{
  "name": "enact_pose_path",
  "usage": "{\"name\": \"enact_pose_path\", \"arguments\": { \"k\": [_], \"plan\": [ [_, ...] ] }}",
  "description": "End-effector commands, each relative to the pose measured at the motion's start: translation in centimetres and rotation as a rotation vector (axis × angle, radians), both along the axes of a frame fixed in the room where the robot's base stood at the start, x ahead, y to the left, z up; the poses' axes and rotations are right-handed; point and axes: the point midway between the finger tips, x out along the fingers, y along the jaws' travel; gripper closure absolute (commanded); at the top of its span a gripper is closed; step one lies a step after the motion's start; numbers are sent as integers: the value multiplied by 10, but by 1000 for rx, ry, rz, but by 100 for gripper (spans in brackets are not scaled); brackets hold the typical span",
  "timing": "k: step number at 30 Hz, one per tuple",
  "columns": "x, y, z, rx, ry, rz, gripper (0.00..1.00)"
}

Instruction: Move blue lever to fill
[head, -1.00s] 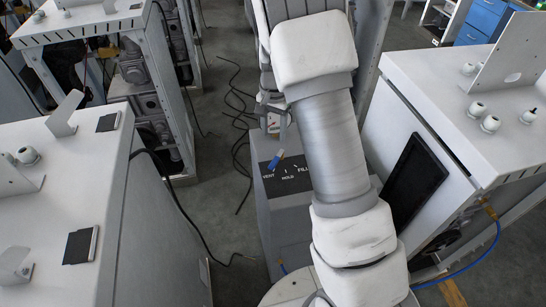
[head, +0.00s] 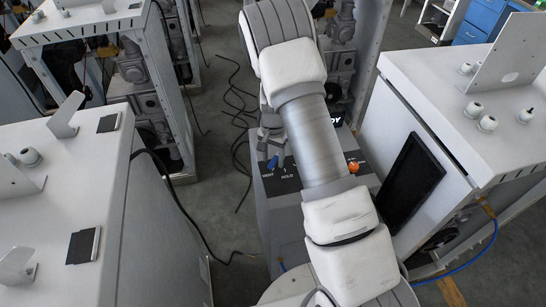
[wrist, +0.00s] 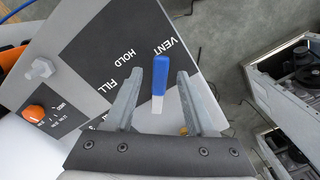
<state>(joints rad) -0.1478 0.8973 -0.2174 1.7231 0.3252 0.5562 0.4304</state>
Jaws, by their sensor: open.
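The blue lever (wrist: 160,78) stands by the VENT mark on the dark label panel (wrist: 108,40), which also reads HOLD and FILL. My gripper (wrist: 157,76) is open, with one finger on each side of the lever in the wrist view; I cannot tell whether either finger touches it. In the head view the lever (head: 272,164) shows at the left end of the panel, just below my gripper (head: 268,140). My arm hides the FILL mark there.
An orange knob (wrist: 35,113) and a grey bolt head (wrist: 40,69) lie left of the panel in the wrist view. White cabinets stand at left (head: 60,205) and right (head: 430,120). A black cable (head: 240,110) lies on the floor.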

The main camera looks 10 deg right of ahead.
Motion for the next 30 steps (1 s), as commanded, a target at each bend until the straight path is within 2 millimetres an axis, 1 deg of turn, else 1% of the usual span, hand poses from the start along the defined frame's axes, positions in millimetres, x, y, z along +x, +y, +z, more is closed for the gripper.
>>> {"name": "enact_pose_path", "arguments": {
  "k": [1, 10, 30],
  "plan": [
    [0, 0, 0, 0, 0, 0, 45],
    [0, 0, 0, 0, 0, 0, 99],
    [0, 0, 1, 0, 0, 0, 100]
  ]
}}
